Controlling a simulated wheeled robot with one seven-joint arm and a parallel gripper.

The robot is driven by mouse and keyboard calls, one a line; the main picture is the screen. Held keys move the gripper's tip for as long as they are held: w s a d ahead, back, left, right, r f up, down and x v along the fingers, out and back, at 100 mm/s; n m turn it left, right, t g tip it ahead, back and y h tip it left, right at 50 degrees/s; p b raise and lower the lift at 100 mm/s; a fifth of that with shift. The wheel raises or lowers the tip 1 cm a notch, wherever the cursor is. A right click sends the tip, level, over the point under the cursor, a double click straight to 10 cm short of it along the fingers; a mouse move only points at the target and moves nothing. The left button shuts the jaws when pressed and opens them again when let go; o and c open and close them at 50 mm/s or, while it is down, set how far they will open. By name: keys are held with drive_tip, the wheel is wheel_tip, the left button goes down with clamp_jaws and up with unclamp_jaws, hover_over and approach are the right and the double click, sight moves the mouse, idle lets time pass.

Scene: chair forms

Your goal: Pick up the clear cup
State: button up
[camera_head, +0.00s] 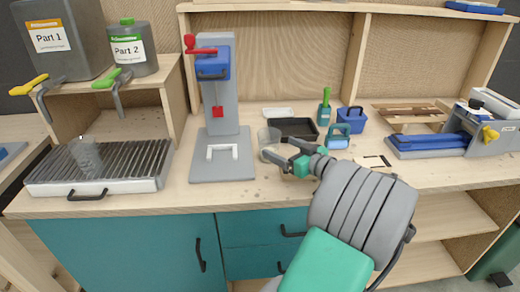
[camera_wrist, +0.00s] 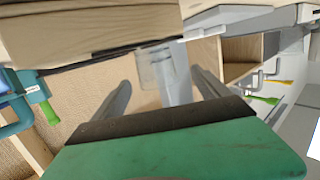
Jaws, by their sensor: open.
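A clear see-through cup (camera_head: 268,136) stands on the wooden bench to the right of the grey press, just beyond my gripper. Another clear, tapered vessel (camera_head: 87,155) stands on the ridged tray at the left. My gripper (camera_head: 275,148) is open, its two fingers pointing left toward the press, near the first cup. In the wrist view the spread fingers of my gripper (camera_wrist: 160,80) show, with a pale grey shape between and beyond them. I cannot tell there whether the cup is part of that shape. Nothing is seen held.
The grey press (camera_head: 222,155) with a blue head and red handle stands left of my gripper. A black tray (camera_head: 293,128) lies behind the gripper. A green-handled tool (camera_head: 325,108) and a blue basket (camera_head: 351,119) stand further right. The ridged tray (camera_head: 60,185) is far left.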

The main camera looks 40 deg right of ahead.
sight(263, 137)
drive_tip(key=shift+w, duration=1.05)
drive_tip(key=w, duration=0.3)
drive_tip(key=w+f+p, duration=0.1)
drive_tip(key=w, duration=0.1)
drive_tip(key=shift+w+d, duration=0.1)
drive_tip(key=shift+d, duration=0.3)
drive_tip(key=shift+c, duration=0.3)
drive_tip(key=c, duration=1)
